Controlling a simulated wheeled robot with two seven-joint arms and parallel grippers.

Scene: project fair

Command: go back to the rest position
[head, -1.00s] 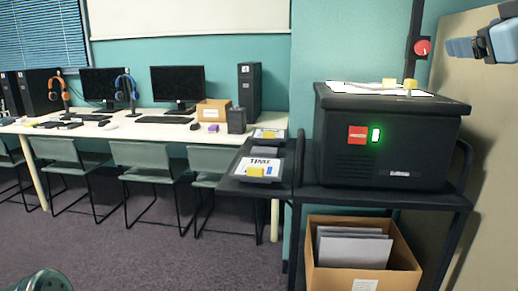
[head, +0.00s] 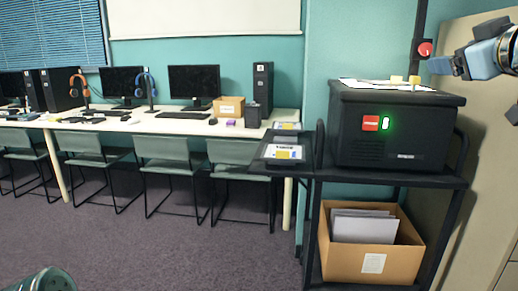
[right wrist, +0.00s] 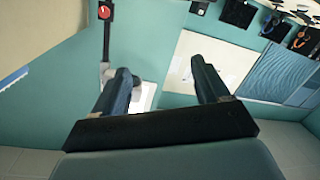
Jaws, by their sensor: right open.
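My right gripper (head: 440,65) is at the upper right of the head view, raised in front of the beige panel and to the right of the black machine. In the right wrist view its two fingers (right wrist: 161,68) stand wide apart with nothing between them. It is open and empty. At the bottom left of the head view only a rounded part of my own body shows. My left gripper is not seen.
The black machine (head: 395,150) with a green light stands on a black cart (head: 390,179). A cardboard box (head: 372,262) of grey panels sits below. A side shelf (head: 262,164) holds labelled trays. A long table (head: 130,127) with computers and chairs stands left. The carpet is clear.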

